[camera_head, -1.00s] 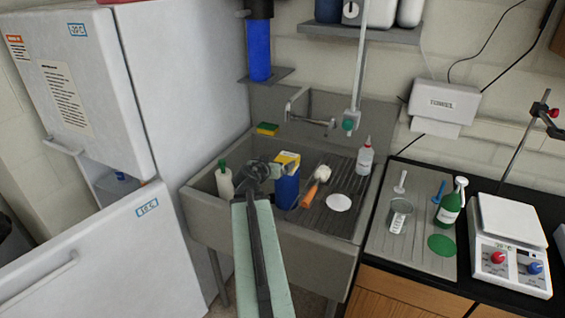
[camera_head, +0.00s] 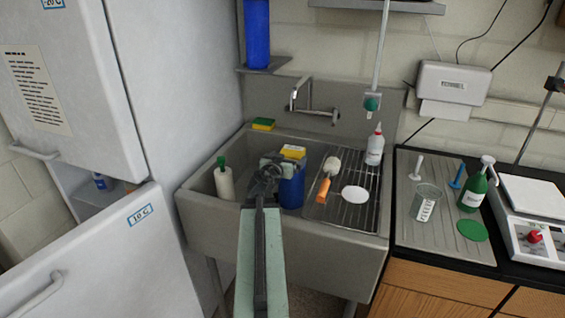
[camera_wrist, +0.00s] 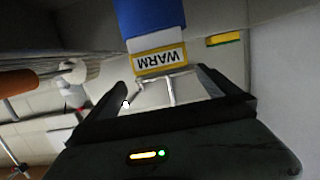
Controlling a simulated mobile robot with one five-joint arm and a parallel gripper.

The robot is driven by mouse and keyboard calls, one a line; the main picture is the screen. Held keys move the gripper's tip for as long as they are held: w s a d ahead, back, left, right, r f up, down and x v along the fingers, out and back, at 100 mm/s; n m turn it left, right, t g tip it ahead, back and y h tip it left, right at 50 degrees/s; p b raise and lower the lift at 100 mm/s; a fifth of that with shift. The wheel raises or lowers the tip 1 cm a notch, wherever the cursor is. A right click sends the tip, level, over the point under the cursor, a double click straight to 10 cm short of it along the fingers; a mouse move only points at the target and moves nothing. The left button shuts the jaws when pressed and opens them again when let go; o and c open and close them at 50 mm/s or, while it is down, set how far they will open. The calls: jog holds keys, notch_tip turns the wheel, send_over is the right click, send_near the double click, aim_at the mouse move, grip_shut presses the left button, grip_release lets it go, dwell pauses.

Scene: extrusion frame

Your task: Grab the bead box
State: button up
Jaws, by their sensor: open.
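A blue box with a yellow and white top, which I take for the bead box (camera_head: 291,188), stands upright in the sink. In the wrist view the box (camera_wrist: 155,18) appears upside down, with a yellow-edged label reading "WARM". My gripper (camera_head: 268,170) is in front of the box and hides part of its left side in the head view. In the wrist view my gripper (camera_wrist: 162,80) is open and empty, its two fingers apart. The box lies beyond the fingertips, roughly in line with the gap, and I see no contact.
A white bottle with a green cap (camera_head: 224,180) stands left of the box in the sink (camera_head: 190,205). A faucet (camera_head: 318,108) and a sponge (camera_head: 263,124) are behind.

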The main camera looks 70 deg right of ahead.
aim_at(292, 151)
jog(key=shift+w+d+f+b, duration=0.15)
jog(key=shift+d+f+b, duration=0.15)
jog(key=shift+d, duration=0.95)
jog(key=shift+w+d+f+b, duration=0.1)
jog(key=shift+d+f+b, duration=0.25)
jog(key=shift+d, duration=0.95)
jog(key=shift+w+d+f+b, duration=0.15)
jog(key=shift+d+f+b, duration=0.15)
jog(key=shift+d, duration=0.95)
jog(key=shift+a, duration=0.1)
jog(key=shift+c, duration=0.7)
jog(key=c, duration=1.4)
jog(key=shift+r, duration=0.15)
notch_tip(292, 151, up, 10)
jog(key=p, duration=1)
